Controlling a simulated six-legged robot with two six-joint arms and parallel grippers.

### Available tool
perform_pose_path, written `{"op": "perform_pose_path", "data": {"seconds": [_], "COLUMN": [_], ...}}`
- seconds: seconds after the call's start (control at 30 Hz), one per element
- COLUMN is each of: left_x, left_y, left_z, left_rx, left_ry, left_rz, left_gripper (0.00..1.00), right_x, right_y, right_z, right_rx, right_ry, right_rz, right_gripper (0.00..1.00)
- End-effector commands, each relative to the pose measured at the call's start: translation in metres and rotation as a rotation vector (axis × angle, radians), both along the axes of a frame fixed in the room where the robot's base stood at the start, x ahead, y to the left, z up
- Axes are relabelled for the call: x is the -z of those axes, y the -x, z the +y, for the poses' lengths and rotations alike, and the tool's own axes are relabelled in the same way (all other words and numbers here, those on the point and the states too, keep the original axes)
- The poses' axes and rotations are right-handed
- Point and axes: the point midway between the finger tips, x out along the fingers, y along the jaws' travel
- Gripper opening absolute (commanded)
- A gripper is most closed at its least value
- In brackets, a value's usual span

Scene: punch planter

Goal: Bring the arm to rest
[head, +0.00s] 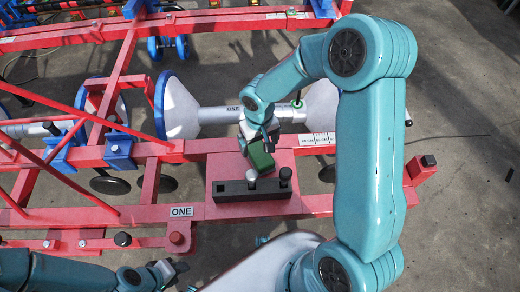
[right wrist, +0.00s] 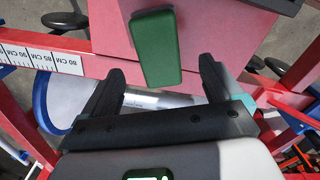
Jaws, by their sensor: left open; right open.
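My right gripper (head: 258,140) hangs from the right teal arm over the pink plate of the red frame. In the right wrist view its two black fingers (right wrist: 158,80) are spread apart. A green block (head: 261,157) lies just in front of them at the plate; the wrist view shows it too (right wrist: 156,48), its near end between the fingers in the picture, with a gap on each side. My left gripper (head: 172,271) is low at the bottom left, open and apart from the frame; its fingers are small in view.
A black holder (head: 228,191) with a silver-topped peg (head: 252,178) and a black knob (head: 285,177) stands on the plate. Red beams (head: 120,209) cross the view. A white cone wheel (head: 178,108) lies behind. Grey floor (head: 455,220) is clear at right.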

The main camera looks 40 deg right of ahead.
Motion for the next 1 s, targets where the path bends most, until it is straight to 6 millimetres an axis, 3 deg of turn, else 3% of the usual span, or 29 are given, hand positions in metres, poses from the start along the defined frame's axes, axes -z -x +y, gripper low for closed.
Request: {"op": "perform_pose_path", "data": {"seconds": [0.03, 0.2, 0.4, 1.0], "left_x": [-0.005, -0.010, -0.013, -0.013], "left_y": [0.000, 0.000, 0.000, 0.000], "left_z": [0.000, 0.000, 0.000, 0.000], "left_rx": [0.000, 0.000, 0.000, 0.000], "left_ry": [0.000, 0.000, 0.000, 0.000], "left_rz": [0.000, 0.000, 0.000, 0.000], "left_gripper": [0.43, 0.43, 0.43, 0.43], "right_x": [-0.018, -0.059, -0.089, -0.096], "right_y": [-0.001, -0.001, 0.000, 0.002], "right_z": [0.000, 0.000, 0.000, 0.002], "right_rx": [0.000, 0.000, 0.000, -0.001], "right_ry": [0.001, 0.001, -0.001, -0.001], "right_rz": [-0.005, -0.005, -0.002, 0.000], "right_gripper": [0.93, 0.93, 0.93, 0.93]}}
